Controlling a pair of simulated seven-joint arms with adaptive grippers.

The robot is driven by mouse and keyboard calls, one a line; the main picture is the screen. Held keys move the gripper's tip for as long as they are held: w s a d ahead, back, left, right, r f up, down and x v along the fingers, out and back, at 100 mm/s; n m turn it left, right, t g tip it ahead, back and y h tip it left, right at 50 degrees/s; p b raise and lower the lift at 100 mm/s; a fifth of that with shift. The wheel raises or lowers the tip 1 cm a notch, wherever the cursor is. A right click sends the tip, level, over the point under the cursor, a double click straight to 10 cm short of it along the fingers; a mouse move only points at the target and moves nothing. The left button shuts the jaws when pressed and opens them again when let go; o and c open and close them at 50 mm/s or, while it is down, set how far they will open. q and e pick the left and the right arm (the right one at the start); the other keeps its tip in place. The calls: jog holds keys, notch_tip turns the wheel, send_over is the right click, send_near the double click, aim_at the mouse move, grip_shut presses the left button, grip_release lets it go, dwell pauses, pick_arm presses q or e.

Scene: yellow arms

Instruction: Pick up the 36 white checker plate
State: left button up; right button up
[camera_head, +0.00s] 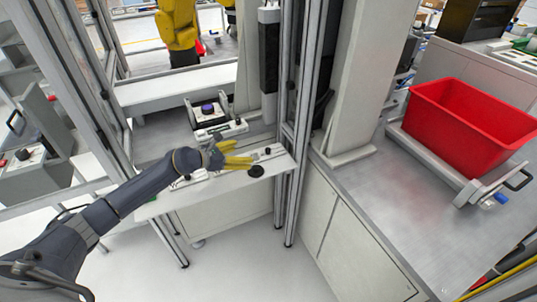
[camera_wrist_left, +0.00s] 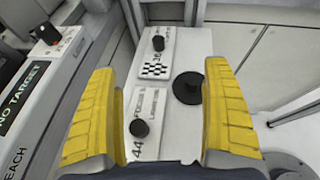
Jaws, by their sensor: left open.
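The white checker plate (camera_wrist_left: 180,52) lies flat on the narrow bench in the left wrist view. It has a black knob, a small black-and-white checker patch and a marking that looks like 36. In the head view, it is small near the bench's right end (camera_head: 266,154). My left gripper (camera_head: 248,161) is open above the bench. Its two yellow fingers are wide apart in the left wrist view (camera_wrist_left: 158,75), with the checker plate ahead between and beyond their tips. Nothing is held. My right gripper is not in view.
A white plate marked 44 (camera_wrist_left: 150,112) with a black knob lies nearer, between the fingers. A black disc (camera_wrist_left: 188,87) with a knob sits beside the plates, near the right finger. An upright metal frame post (camera_head: 297,120) stands at the bench's right end. A red bin (camera_head: 470,125) is far right.

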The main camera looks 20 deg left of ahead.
aim_at(267, 150)
pick_arm(q)
jog(key=x, duration=0.8)
jog(key=shift+w+d+f, duration=0.1)
jog(key=shift+r+x, duration=0.1)
jog(key=shift+x, duration=1.25)
jog(key=shift+r+x, duration=0.15)
jog(key=shift+x, duration=1.25)
jog(key=shift+w, duration=0.1)
